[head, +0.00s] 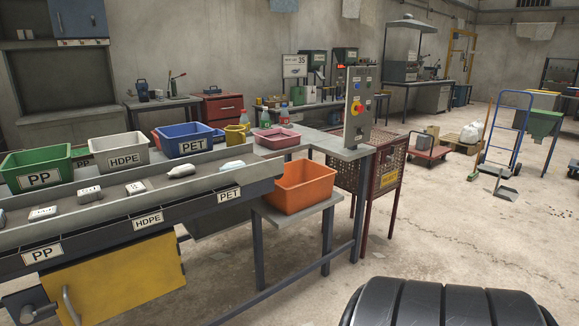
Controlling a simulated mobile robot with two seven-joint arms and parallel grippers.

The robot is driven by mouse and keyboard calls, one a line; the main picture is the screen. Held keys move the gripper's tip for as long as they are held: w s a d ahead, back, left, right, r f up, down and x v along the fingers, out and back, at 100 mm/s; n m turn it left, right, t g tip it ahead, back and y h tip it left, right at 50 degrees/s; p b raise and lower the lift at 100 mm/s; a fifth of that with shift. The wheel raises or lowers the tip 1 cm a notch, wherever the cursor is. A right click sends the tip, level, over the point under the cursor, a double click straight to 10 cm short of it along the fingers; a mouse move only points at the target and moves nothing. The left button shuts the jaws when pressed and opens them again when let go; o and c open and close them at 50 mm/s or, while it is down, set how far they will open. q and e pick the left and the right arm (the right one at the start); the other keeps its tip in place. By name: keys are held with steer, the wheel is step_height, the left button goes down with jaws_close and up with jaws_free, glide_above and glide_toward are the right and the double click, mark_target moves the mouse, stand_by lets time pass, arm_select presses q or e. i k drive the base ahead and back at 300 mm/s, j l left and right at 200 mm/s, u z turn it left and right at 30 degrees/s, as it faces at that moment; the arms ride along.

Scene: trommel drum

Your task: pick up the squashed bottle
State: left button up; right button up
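A pale, bottle-shaped piece (182,170) lies on its side on the sorting belt, with a narrow end to the left. Another pale bluish, flattened piece (232,166) lies to its right, near the belt's right end. At this size I cannot tell for sure which is the squashed bottle. The belt (160,191) also bears several small whitish blocks to the left. Neither of my grippers is in view.
Green PP (38,180), white HDPE (123,161) and blue PET (190,148) bins stand behind the belt. An orange bin (299,196) sits on a low stand at its right end. A control panel (359,110) rises behind. The floor to the right is largely open.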

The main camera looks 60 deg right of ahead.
mark_target(228, 165)
steer(key=z, duration=1.6)
